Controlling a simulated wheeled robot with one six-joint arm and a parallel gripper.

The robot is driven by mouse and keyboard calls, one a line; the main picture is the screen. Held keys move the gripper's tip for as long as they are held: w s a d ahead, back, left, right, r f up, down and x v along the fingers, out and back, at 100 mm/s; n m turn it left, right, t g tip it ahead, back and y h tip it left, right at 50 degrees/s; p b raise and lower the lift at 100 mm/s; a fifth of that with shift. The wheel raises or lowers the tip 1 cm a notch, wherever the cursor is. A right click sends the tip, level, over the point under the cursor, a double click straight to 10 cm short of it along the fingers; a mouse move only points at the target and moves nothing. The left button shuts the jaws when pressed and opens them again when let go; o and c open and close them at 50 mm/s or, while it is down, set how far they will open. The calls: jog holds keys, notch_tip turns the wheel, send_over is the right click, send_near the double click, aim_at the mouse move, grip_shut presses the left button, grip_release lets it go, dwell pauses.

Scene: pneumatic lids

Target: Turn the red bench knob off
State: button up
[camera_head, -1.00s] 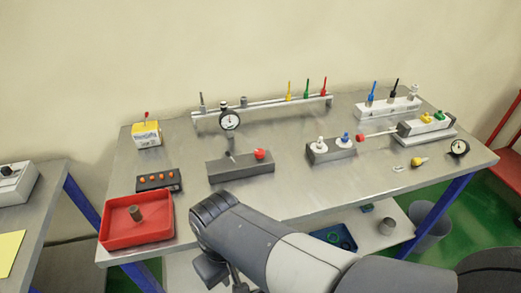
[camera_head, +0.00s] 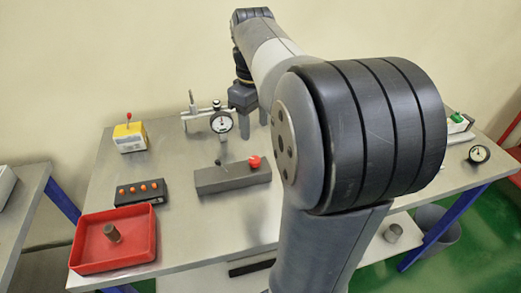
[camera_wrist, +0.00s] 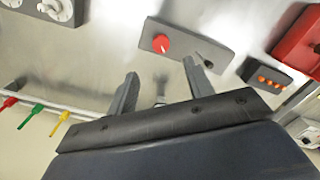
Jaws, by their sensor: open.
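The red knob (camera_head: 254,161) sits at the right end of a dark grey block (camera_head: 218,181) on the metal bench. The fingers look apart from the knob. In the head view my gripper hangs behind the block, partly hidden by my arm.
A pressure gauge (camera_head: 221,122) on a rail stands behind the block. A red tray (camera_head: 150,229), a box of orange buttons (camera_head: 126,196) and a yellow box (camera_head: 130,138) lie to the left. My arm hides much of the bench's right side. Yellow, green and red levers (camera_wrist: 30,114) show in the wrist view.

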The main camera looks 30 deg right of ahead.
aim_at(255, 160)
notch_tip(255, 160, down, 10)
jog(key=shift+f+b, duration=0.25)
jog(key=shift+b, duration=0.2)
jog(key=c, duration=1)
jog(key=shift+o, duration=0.2)
